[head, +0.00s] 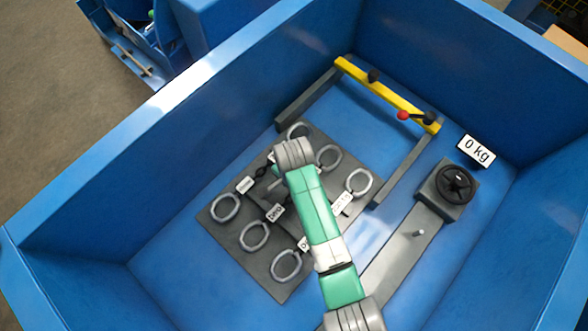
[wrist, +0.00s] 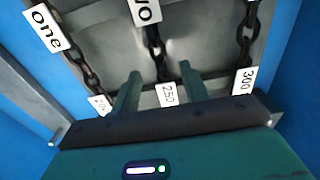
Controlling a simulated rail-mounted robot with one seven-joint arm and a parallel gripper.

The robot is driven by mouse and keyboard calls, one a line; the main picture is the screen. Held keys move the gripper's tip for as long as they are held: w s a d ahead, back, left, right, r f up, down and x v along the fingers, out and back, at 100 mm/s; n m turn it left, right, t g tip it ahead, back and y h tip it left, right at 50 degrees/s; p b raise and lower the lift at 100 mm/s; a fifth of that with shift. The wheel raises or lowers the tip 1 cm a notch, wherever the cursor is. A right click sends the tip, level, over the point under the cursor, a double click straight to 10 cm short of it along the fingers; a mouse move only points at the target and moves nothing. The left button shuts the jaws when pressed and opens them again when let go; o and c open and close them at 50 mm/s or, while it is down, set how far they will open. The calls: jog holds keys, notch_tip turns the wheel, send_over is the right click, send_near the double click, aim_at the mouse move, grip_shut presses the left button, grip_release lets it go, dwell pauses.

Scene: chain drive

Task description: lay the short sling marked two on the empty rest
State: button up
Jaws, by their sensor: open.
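The sling marked two shows in the wrist view as a dark chain (wrist: 155,42). Its upper tag is cut off to "wo", and its lower tag reads 250. In the head view it is the middle sling, with one ring (head: 254,236) at the lower left and another (head: 328,157) at the upper right. It lies on a dark grey board (head: 235,238). My gripper (wrist: 159,82) is open, one finger on each side of this chain's line, with nothing visibly clamped. Its tips are mostly hidden in the head view. I cannot tell which spot is the empty rest.
Sling one (wrist: 70,45) lies left and the 300 sling (wrist: 248,38) right of the fingers. Blue walls (head: 80,210) enclose the space. A yellow bar (head: 385,92), a handwheel (head: 455,183) and a "0 kg" sign (head: 476,151) stand at the far and right sides.

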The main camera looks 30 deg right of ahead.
notch_tip(320, 180, up, 9)
jog(key=p, duration=0.3)
jog(key=shift+f, duration=0.2)
jog(key=w+a+r+n+t, duration=0.25)
jog(key=w+r+t, duration=0.2)
jog(key=r, duration=0.55)
jog(key=w+a+r+n+t, duration=0.25)
jog(key=w+r+t, duration=0.2)
jog(key=r, duration=0.55)
jog(key=w+a+r+n+t, duration=0.25)
jog(key=w+r, duration=0.25)
jog(key=r, duration=0.5)
jog(key=s+a+r+n+t, duration=0.2)
jog(key=s+r+t, duration=0.35)
jog(key=r, duration=0.55)
jog(key=s+a+r+n+t, duration=0.2)
jog(key=s+r+t, duration=0.3)
jog(key=r, duration=0.7)
jog(key=s+a+r+n+t, duration=0.25)
jog(key=s+r, duration=0.45)
jog(key=r, duration=0.4)
notch_tip(320, 180, up, 40)
jog(key=p, duration=3.9)
jog(key=shift+w+p, duration=0.3)
jog(key=shift+p, duration=0.05)
